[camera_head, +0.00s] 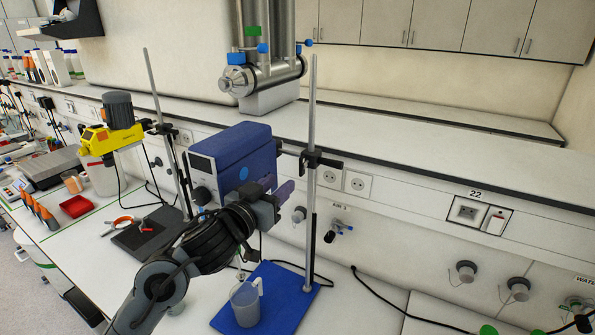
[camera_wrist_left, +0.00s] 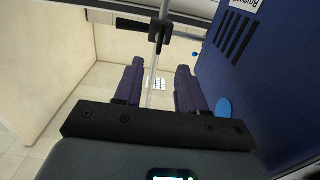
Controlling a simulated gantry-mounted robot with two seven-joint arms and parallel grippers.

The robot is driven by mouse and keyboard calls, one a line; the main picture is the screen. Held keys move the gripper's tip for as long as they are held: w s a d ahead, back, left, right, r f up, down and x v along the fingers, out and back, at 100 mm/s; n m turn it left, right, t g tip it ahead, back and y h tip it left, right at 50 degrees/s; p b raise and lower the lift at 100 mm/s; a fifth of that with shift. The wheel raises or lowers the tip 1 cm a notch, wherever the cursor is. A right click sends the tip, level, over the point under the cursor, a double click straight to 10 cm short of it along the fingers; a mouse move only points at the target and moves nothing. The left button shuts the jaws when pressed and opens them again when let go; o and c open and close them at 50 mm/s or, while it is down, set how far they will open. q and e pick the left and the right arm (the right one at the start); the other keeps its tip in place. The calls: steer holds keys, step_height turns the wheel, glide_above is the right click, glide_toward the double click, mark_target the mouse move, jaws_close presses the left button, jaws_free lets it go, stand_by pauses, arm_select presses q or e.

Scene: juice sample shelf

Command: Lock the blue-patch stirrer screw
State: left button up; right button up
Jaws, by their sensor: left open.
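The blue stirrer (camera_head: 236,150) hangs beside an upright metal rod (camera_head: 313,110); its round blue patch (camera_head: 243,173) faces the camera. In the wrist view the stirrer's blue side (camera_wrist_left: 262,85) is at right, with the patch (camera_wrist_left: 223,108) beside the right finger. A black clamp (camera_head: 318,160) sits on the rod, and a black handle-like part (camera_wrist_left: 135,25) sticks out from it. My left gripper (camera_head: 276,188) is open and empty, in front of the stirrer and below the clamp. The rod shows between its fingers (camera_wrist_left: 158,88) beyond them, apparently untouched. My right gripper is not in view.
A clear jug (camera_head: 245,304) stands on the blue base plate (camera_head: 290,290) below. A shelf (camera_head: 400,120) with a steel vessel (camera_head: 265,75) lies behind.

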mark_target(300, 166)
arm_select(q)
steer(key=p+x, duration=0.2)
steer(key=x, duration=0.7)
steer(key=shift+w+d, duration=0.2)
steer(key=shift+w, duration=0.15)
jaws_close()
